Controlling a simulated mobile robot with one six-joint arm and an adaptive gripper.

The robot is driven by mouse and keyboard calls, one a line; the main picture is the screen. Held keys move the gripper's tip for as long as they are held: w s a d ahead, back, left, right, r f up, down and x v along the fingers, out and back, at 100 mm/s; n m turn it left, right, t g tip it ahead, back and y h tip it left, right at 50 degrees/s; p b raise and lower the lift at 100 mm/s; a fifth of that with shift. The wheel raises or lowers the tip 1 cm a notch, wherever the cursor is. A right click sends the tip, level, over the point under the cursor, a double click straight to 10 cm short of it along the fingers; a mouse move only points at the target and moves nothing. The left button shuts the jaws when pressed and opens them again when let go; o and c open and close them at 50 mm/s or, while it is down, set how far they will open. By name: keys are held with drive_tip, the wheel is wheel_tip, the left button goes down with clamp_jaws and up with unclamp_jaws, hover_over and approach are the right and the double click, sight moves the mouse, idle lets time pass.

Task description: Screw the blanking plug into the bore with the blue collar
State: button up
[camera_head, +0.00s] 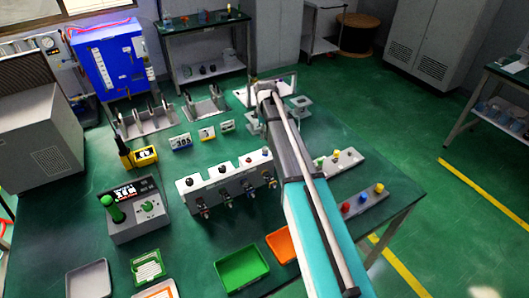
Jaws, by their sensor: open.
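My arm reaches from the lower right up to the middle of the table, and its far end is near a white plate (284,86). My gripper's fingers cannot be made out; the arm appears to hide them. A pale block (222,184) with black and red tops and several fittings along its front stands left of my arm. A grey strip (369,205) right of the arm carries red, blue (361,198) and yellow pieces. I cannot tell which bore has a blue collar, and I cannot pick out the blanking plug.
A green tray (242,268) and an orange tray (281,245) lie near the front. A grey control box (135,212) with a green knob stands at left. A second strip (345,160) with coloured pieces is right of my arm. Metal racks (150,122) stand behind.

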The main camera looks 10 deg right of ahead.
sight(265, 148)
drive_tip(key=shift+f+b, duration=4.3)
drive_tip(key=shift+f, duration=0.3)
drive_tip(key=c, duration=1)
drive_tip(key=shift+a, duration=0.3)
clamp_jaws()
drive_tip(key=shift+d, duration=0.25)
